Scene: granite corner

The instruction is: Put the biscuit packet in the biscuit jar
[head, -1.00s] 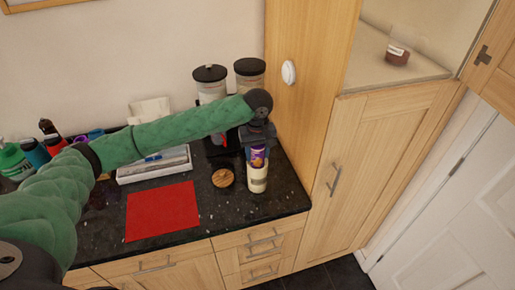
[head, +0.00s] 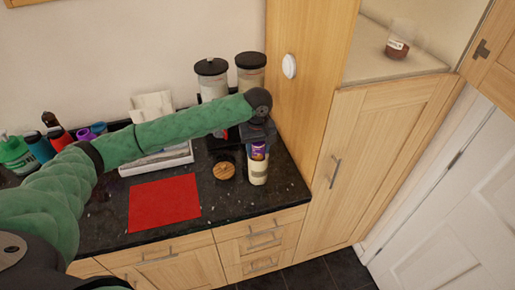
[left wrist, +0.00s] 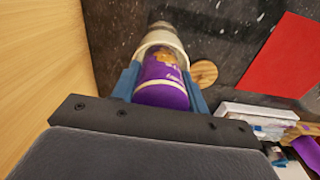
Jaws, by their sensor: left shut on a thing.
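The biscuit packet (head: 258,150) is purple and upright, and my left gripper (head: 258,138) is shut on its upper part. The biscuit jar (head: 258,173) is a pale, narrow container standing on the dark worktop, directly below the packet. In the left wrist view the blue fingers (left wrist: 161,92) flank the packet (left wrist: 163,90). The jar's cream rim (left wrist: 165,40) shows around the packet's far end, which seems to be at or in the mouth; how deep is hidden. A round wooden lid (head: 224,170) lies left of the jar. My right gripper is not in view.
A red mat (head: 164,203) lies left on the worktop (head: 225,205). Two black-lidded canisters (head: 212,78) stand at the back, a tall wooden cupboard (head: 312,100) is close on the right, and bottles (head: 17,155) are at far left.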

